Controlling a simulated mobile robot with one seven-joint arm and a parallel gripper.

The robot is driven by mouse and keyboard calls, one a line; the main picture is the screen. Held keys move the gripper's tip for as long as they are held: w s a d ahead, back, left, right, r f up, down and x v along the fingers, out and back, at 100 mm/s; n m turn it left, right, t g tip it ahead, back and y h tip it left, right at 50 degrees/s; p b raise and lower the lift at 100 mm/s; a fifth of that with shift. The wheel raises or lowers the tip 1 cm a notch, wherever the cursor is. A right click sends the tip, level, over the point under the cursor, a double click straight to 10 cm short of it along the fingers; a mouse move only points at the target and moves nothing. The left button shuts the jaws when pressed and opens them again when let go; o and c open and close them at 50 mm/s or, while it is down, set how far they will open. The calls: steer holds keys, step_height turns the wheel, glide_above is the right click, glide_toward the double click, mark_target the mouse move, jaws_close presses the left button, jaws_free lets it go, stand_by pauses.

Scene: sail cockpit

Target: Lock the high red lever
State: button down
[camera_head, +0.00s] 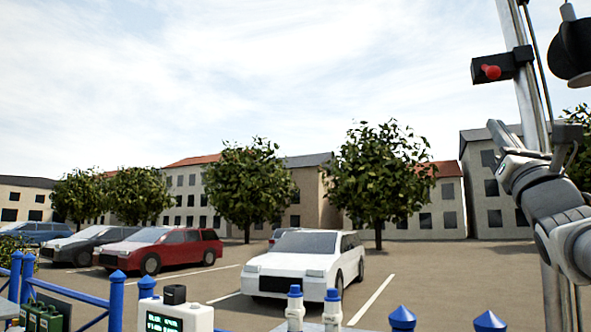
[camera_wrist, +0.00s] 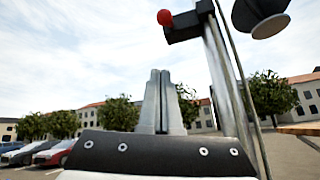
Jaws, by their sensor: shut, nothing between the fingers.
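The high red lever (camera_head: 490,71) shows as a red knob on a black block (camera_head: 510,64) fixed to a metal pole (camera_head: 522,92) at upper right in the head view. In the wrist view the red knob (camera_wrist: 165,17) sits at top centre, at the left end of the black block (camera_wrist: 186,26). Which way the lever is turned, I cannot tell. My gripper (camera_head: 496,128) is below the knob in the head view, apart from it. In the wrist view my gripper's fingers (camera_wrist: 160,72) are together and empty, pointing up below the knob.
A dark round fitting (camera_head: 574,48) hangs right of the pole, with a thin cable beside it. Blue posts (camera_head: 117,298) and a pale box with a green display (camera_head: 172,314) stand low in front. Open air lies left of the pole.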

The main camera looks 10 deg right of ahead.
mark_target(489, 69)
step_height(489, 69, up, 9)
steer(key=w+d+p, duration=0.1)
steer(key=w+p, duration=0.1)
steer(key=p, duration=0.4)
steer(key=shift+w+d, duration=0.2)
steer(key=shift+d, duration=0.2)
steer(key=shift+s, duration=0.1)
steer(key=shift+s+a+r+g+p, duration=0.2)
steer(key=shift+g+p, duration=0.1)
